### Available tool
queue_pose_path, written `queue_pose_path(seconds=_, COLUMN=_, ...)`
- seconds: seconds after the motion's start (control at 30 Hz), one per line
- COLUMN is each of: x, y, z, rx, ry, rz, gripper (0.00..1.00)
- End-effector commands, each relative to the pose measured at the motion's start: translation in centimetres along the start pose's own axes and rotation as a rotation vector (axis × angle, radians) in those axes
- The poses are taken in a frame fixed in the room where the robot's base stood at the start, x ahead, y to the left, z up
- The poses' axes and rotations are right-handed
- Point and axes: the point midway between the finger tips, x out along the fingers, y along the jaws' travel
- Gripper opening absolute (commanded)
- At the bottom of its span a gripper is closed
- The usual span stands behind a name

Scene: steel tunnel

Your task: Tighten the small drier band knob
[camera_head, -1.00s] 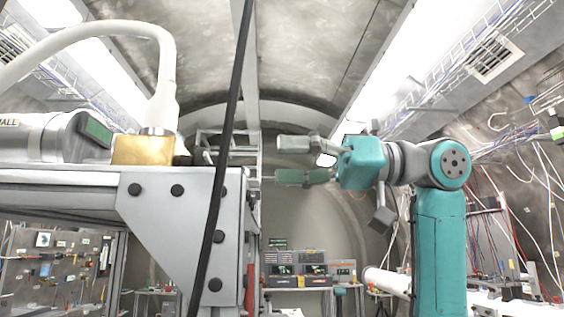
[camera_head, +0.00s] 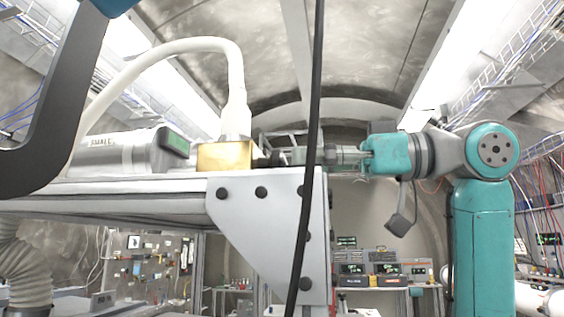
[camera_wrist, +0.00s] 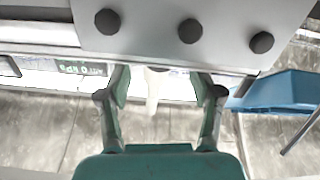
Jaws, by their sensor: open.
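The small drier, a silver cylinder (camera_head: 118,154) marked SMALL with a dark-green end, lies on the bench top in the head view. To its right is a gold block (camera_head: 224,156) with a thick white hose rising from it. A small dark knob (camera_head: 264,159) sticks out of the block's right side. My gripper (camera_head: 292,158) points left at the knob, its fingertips close to it; contact cannot be told. The wrist view shows the gripper (camera_wrist: 163,84) with its fingers apart and a blurred white shape (camera_wrist: 153,90) between them. I cannot see the knob there.
The bench's bolted corner plate (camera_head: 272,235) sits below the fingers, and in the wrist view it (camera_wrist: 230,22) lies just beyond them. A black cable (camera_head: 311,130) hangs in front of the fingers. A blue bin (camera_wrist: 285,92) stands right in the wrist view. Instruments (camera_head: 370,268) stand behind.

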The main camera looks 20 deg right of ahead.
Motion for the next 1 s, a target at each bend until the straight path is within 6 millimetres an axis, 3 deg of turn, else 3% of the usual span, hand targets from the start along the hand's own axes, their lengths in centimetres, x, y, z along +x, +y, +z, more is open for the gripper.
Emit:
queue_pose_path(seconds=0.3, x=3.7, y=-0.1, z=0.0, rx=0.000, ry=0.000, rz=-0.002, gripper=0.65)
queue_pose_path(seconds=0.7, x=4.2, y=0.0, z=0.0, rx=0.001, ry=0.000, rz=0.001, gripper=0.65)
queue_pose_path(seconds=0.93, x=4.2, y=0.0, z=0.0, rx=0.001, ry=0.000, rz=0.000, gripper=0.08)
queue_pose_path(seconds=1.0, x=4.2, y=0.0, z=0.0, rx=0.001, ry=0.000, rz=0.000, gripper=0.05)
